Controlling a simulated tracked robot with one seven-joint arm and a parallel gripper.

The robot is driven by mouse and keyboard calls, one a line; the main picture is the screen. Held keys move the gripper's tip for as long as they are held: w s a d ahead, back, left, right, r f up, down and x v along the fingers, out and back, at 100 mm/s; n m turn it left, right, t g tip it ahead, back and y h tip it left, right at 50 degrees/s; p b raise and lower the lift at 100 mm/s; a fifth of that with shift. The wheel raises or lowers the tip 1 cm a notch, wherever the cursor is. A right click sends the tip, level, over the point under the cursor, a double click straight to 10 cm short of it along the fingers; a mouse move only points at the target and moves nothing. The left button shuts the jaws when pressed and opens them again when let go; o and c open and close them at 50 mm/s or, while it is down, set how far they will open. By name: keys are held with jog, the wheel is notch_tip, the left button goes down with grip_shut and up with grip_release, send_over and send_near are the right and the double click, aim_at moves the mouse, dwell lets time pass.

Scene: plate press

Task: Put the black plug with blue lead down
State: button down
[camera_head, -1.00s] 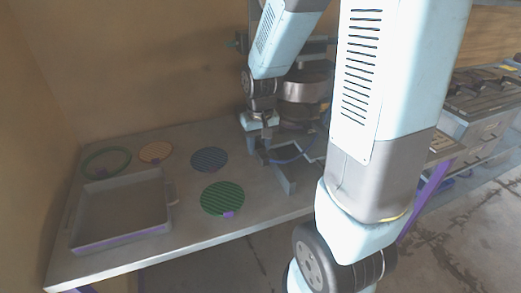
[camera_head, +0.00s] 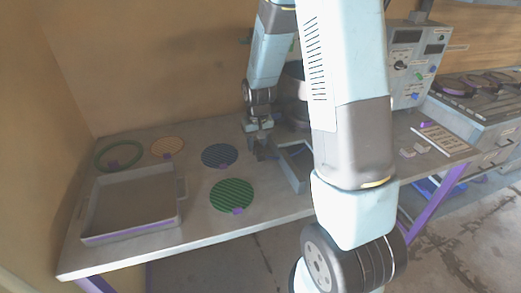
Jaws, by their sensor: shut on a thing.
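My gripper (camera_head: 260,150) is over the table, right of the blue round plate, with its fingers pointing down. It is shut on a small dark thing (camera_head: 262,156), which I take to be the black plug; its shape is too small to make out. Little of the blue lead can be told apart here. I cannot tell whether the plug touches the table (camera_head: 190,228).
A grey tray (camera_head: 130,232) stands at the left. Green (camera_head: 232,196), blue (camera_head: 219,156), orange (camera_head: 166,146) and green-rimmed (camera_head: 118,153) round plates lie near it. A grey frame (camera_head: 296,172) is right of the gripper. A control box (camera_head: 409,66) stands behind my arm.

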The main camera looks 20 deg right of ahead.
aim_at(257, 145)
jog(key=shift+w+f, duration=0.3)
jog(key=shift+f, duration=1.5)
jog(key=shift+f, duration=0.1)
jog(key=c, duration=0.7)
grip_release()
